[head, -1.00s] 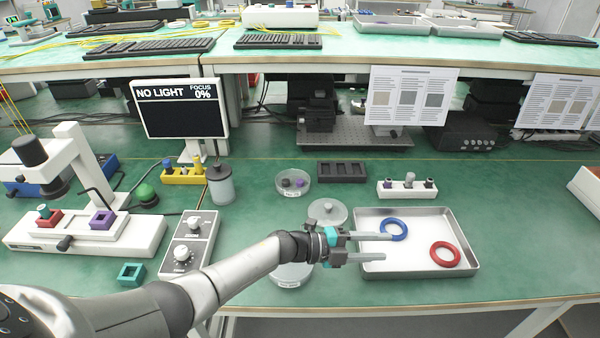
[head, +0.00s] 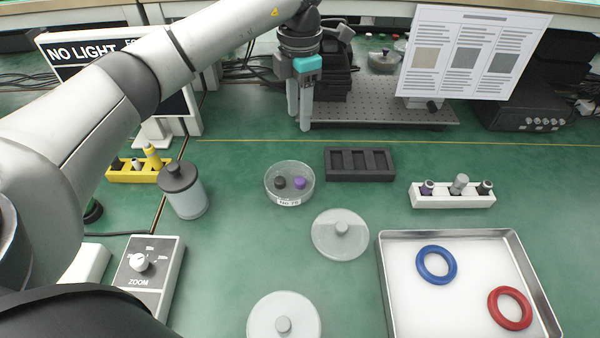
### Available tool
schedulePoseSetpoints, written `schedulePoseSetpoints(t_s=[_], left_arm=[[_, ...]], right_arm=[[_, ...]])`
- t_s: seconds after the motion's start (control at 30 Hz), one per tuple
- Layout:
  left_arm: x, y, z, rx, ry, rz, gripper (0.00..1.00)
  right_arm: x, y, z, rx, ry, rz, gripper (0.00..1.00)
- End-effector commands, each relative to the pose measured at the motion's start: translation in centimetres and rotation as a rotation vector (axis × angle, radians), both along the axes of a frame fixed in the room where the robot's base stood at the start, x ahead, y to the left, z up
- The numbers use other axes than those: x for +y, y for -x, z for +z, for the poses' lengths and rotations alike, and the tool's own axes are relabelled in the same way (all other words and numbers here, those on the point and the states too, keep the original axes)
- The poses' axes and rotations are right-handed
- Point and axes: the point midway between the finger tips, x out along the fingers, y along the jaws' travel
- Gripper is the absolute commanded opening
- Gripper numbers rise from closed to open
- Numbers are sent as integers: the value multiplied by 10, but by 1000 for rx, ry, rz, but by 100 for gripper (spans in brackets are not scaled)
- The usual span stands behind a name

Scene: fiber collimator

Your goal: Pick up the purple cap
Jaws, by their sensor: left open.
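The purple cap (head: 299,183) lies in a round clear dish (head: 290,200) with a label on its front, beside a dark cap (head: 280,183). The dish is uncovered from above. My left gripper (head: 299,120) points downward behind the dish, in front of the perforated plate, with its fingers apart and nothing between them. It is apart from the purple cap. My right gripper is not in view.
A glass lid (head: 341,234) lies right of centre; another covered dish (head: 284,318) is at the front. A black slotted holder (head: 360,164), white rack (head: 453,195), metal tray (head: 470,236) with two rings, and jar (head: 182,190) surround the dish. Green table between them is clear.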

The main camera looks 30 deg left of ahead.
Motion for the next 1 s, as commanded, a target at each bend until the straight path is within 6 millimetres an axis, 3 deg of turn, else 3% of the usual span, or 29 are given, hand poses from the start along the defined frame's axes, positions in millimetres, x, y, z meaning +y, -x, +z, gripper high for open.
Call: schedulePoseSetpoints(t_s=[0.03,0.23,0.37,0.5,0.77,0.83,1.0], left_arm=[[-1,0,-12,-2,3,-2,50],[-2,0,-29,-2,7,-1,50],[-2,0,-37,-1,8,-1,50],[-2,1,-59,3,9,-2,50],[-3,1,-116,3,10,-1,50],[-3,1,-122,1,9,-1,50],[-3,1,-133,-1,9,-2,50]], right_arm=[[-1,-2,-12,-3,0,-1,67],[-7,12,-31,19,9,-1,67],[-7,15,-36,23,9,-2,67],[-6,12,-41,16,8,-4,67],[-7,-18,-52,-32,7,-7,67],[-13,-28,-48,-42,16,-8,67],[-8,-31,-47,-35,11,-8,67]])
